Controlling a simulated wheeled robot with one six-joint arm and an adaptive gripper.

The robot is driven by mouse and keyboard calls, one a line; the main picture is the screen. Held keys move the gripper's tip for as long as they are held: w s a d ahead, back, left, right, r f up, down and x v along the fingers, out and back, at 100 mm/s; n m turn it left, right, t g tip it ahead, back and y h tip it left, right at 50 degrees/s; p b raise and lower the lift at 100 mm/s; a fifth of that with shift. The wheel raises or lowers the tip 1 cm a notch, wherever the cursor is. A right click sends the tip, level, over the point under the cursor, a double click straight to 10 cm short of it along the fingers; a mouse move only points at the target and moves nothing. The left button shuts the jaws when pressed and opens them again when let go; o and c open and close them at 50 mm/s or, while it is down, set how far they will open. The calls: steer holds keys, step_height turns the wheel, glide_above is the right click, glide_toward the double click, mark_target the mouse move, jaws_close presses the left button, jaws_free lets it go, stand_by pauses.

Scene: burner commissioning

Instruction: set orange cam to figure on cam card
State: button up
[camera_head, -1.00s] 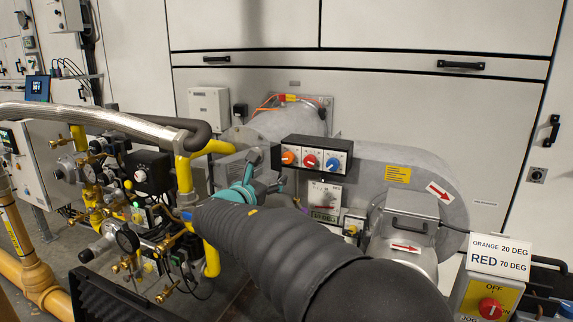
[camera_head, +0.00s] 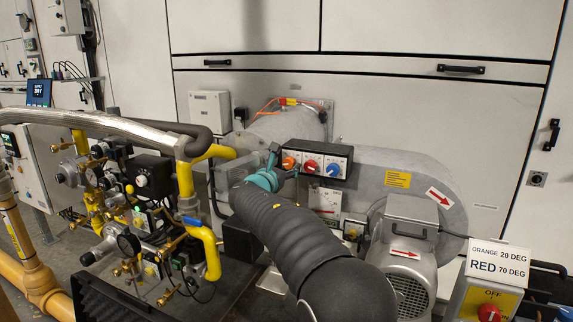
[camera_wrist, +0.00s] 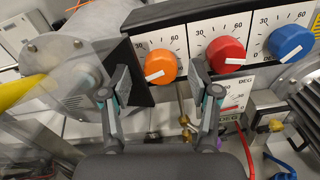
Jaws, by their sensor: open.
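The orange cam (camera_head: 290,161) is the leftmost of three round knobs on a black-framed panel. In the wrist view the orange cam (camera_wrist: 160,64) sits between the fingertips of my open gripper (camera_wrist: 159,84), with space visible on both sides. Its white pointer aims to the lower left; the low end of its scale is hard to read beside the left finger. In the head view my gripper (camera_head: 277,165) is at the panel's left end. The cam card (camera_head: 499,259) at right reads "ORANGE 20 DEG, RED 70 DEG".
The red cam (camera_wrist: 226,54) is close to the right finger, with the blue cam (camera_wrist: 291,42) beyond it. Below the panel are a DEG gauge (camera_head: 325,200) and brass fittings. Yellow gas pipes (camera_head: 207,250) stand left of my arm; the blower motor (camera_head: 408,280) is at right.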

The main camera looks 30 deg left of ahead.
steer(key=shift+w, duration=0.35)
steer(key=c, duration=1.1)
steer(key=shift+c, duration=0.2)
steer(key=m+b, duration=0.2)
steer(key=b, duration=0.1)
steer(key=shift+f+m, duration=0.2)
steer(key=shift+m, duration=0.1)
steer(key=shift+r+m+b, duration=0.1)
steer(key=shift+m+b, duration=1.2)
steer(key=shift+m, duration=0.2)
steer(key=shift+r, duration=0.1)
